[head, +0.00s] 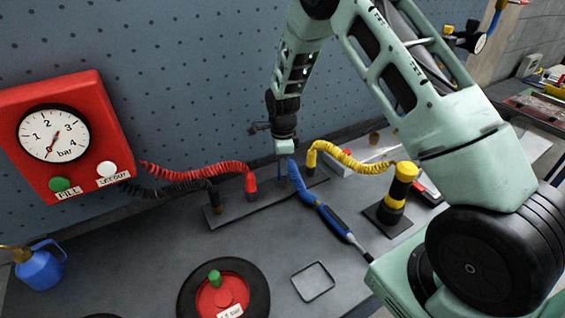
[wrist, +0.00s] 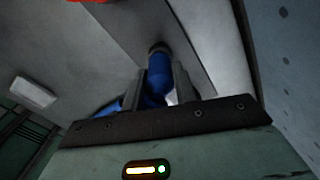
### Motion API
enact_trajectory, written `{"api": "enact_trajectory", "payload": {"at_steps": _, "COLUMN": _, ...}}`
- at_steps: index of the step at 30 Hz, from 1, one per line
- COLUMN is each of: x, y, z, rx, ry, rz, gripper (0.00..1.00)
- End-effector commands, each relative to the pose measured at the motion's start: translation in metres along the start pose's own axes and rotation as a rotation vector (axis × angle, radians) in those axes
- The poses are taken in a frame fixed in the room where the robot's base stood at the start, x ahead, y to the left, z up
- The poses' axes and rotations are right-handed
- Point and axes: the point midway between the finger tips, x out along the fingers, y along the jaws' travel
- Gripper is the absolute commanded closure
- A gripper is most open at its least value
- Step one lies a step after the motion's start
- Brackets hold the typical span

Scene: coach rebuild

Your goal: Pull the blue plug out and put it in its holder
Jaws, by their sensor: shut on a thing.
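My gripper (head: 285,158) points down over the dark strip (head: 236,210) at the back of the bench. In the wrist view its two fingers (wrist: 160,88) are shut on the blue plug (wrist: 157,66), one on each side. The plug's far end meets a dark ring at the pale strip surface; I cannot tell how deep it sits. In the head view the fingers mostly hide the plug. A blue coiled hose (head: 301,183) runs from there to a blue-and-black tool (head: 335,220) on the bench. I cannot make out which thing is the plug's holder.
A red plug (head: 251,184) and a black one stand left of my gripper, a yellow plug (head: 311,160) close on its right. A yellow-and-black post (head: 400,188) stands further right. A red gauge box (head: 62,140), a wheel (head: 224,291) and a small tray (head: 313,281) are around.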

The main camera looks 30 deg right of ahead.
Motion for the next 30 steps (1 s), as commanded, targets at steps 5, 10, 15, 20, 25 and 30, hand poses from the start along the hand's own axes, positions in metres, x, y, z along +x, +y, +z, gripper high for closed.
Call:
{"api": "enact_trajectory", "payload": {"at_steps": 5, "x": 0.005, "y": 0.000, "z": 0.000, "rx": 0.000, "ry": 0.000, "rz": -0.001, "gripper": 0.97}}
{"api": "enact_trajectory", "payload": {"at_steps": 10, "x": 0.004, "y": 0.000, "z": 0.000, "rx": 0.000, "ry": 0.000, "rz": -0.001, "gripper": 0.97}}
{"api": "enact_trajectory", "payload": {"at_steps": 15, "x": 0.004, "y": 0.000, "z": 0.000, "rx": 0.000, "ry": 0.000, "rz": -0.001, "gripper": 0.46}}
{"api": "enact_trajectory", "payload": {"at_steps": 20, "x": 0.004, "y": 0.000, "z": 0.000, "rx": 0.000, "ry": 0.000, "rz": -0.001, "gripper": 0.46}}
{"api": "enact_trajectory", "payload": {"at_steps": 25, "x": 0.000, "y": -0.001, "z": 0.000, "rx": 0.000, "ry": -0.001, "rz": -0.002, "gripper": 0.46}}
{"api": "enact_trajectory", "payload": {"at_steps": 30, "x": -0.022, "y": -0.001, "z": 0.001, "rx": 0.001, "ry": -0.002, "rz": -0.006, "gripper": 0.46}}
